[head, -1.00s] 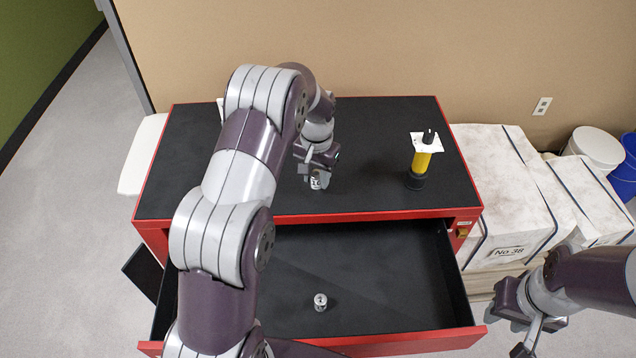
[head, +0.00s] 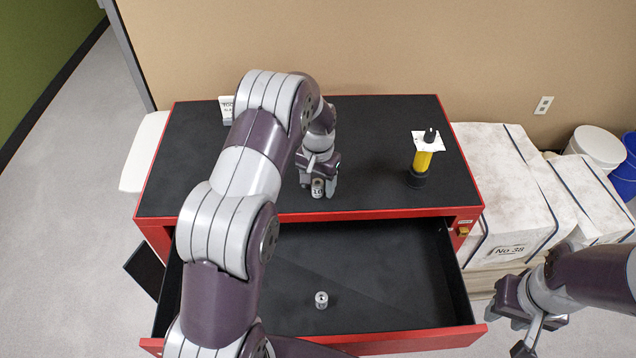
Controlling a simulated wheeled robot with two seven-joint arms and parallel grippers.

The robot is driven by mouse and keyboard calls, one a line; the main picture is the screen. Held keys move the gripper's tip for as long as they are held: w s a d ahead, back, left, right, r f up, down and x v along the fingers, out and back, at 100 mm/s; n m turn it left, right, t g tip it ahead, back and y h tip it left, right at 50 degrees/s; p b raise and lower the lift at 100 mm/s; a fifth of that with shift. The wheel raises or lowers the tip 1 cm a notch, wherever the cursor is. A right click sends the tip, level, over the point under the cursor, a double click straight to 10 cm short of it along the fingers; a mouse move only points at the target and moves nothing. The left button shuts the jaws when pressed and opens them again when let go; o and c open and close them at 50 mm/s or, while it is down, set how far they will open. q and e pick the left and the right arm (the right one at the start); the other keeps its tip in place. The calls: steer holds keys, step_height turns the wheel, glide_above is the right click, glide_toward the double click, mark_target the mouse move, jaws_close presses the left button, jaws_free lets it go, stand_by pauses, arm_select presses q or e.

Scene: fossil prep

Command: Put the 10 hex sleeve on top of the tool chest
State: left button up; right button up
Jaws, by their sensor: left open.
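A small metallic sleeve (head: 318,190), whose label seems to read 10, stands upright at the front of the black top of the red tool chest (head: 380,150). My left gripper (head: 317,193) is open, with its fingers on either side of this sleeve. A second small metallic sleeve (head: 321,300) stands in the open drawer (head: 390,290); its marking is too small to read. My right gripper (head: 528,343) is at the lower right, away from the chest and partly cut off by the frame edge; its jaw opening is unclear.
A yellow and black tool (head: 420,165) with a white card stands on the chest top at the right. White blocks (head: 505,195) and buckets (head: 595,148) are to the right. The chest top's right half is mostly clear.

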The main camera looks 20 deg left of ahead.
mark_target(318, 185)
arm_select(q)
step_height(318, 185, up, 9)
steer(key=shift+f, duration=0.2)
steer(key=s+d+r, duration=0.2)
steer(key=s+d, duration=0.1)
steer(key=s, duration=0.8)
steer(key=s+d+r+t+p, duration=0.1)
steer(key=s+d+r, duration=0.1)
steer(key=s, duration=0.9)
steer(key=shift+d+n, duration=0.3)
steer(key=shift+d, duration=0.45)
steer(key=shift+s, duration=0.1)
